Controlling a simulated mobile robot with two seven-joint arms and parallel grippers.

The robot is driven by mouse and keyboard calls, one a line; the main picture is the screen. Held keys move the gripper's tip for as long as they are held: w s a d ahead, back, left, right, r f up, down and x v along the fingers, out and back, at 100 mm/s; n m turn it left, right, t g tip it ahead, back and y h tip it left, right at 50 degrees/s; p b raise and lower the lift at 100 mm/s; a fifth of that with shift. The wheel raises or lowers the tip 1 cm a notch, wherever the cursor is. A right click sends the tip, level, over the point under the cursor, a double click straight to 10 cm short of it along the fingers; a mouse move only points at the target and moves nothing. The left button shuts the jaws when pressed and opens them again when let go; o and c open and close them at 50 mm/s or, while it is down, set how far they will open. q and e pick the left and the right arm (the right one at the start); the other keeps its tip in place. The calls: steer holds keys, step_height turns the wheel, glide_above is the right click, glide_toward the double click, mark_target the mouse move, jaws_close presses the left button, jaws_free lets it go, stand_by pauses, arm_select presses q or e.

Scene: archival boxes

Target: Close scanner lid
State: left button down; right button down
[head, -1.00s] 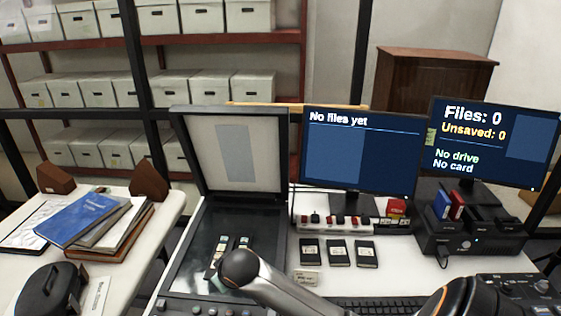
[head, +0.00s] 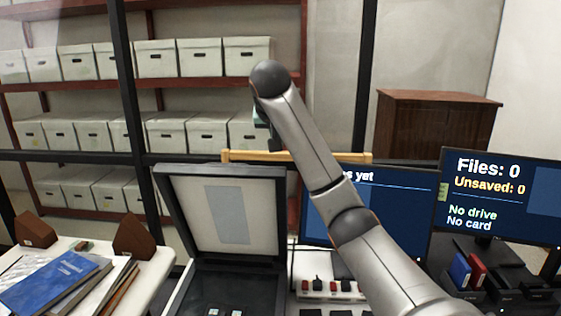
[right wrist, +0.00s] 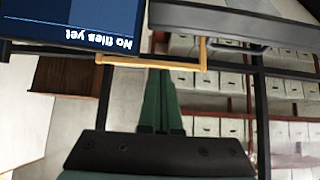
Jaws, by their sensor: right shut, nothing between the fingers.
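The scanner lid (head: 265,215) stands open and tilted back, with its pale inner side facing me. Below it is the dark scanner bed (head: 250,280), cut off by the bottom edge of the head view, with small items on it. My right arm reaches up from the lower right, past the lid's right side. The right gripper is mostly hidden behind the arm's end in the head view. In the right wrist view its green fingers (right wrist: 158,80) are together and empty, apart from the lid's dark edge (right wrist: 225,22) at the top.
A monitor (head: 400,225) stands right of the lid, partly covered by my arm. A yellow bar (head: 245,156) runs behind the lid. Shelves of white boxes (head: 155,58) fill the back. A table with a blue book (head: 50,285) is at the left.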

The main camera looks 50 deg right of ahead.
steer(key=shift+d+r, duration=0.15)
steer(key=shift+w, duration=0.1)
steer(key=b+x, duration=0.1)
steer(key=x, duration=0.1)
steer(key=shift+d+f+b, duration=0.15)
steer(key=shift+f+b, duration=0.15)
steer(key=shift+f, duration=0.1)
steer(key=f, duration=0.2)
steer(key=w+d+f+p, duration=0.1)
steer(key=w+d+f, duration=0.1)
steer(key=f, duration=0.1)
steer(key=shift+d+f+p, duration=0.2)
steer(key=shift+f+p, duration=0.1)
steer(key=shift+p, duration=0.1)
steer(key=shift+s+a+f, duration=0.35)
steer(key=shift+s+a, duration=0.1)
steer(key=shift+a, duration=0.15)
steer(key=shift+f, duration=0.1)
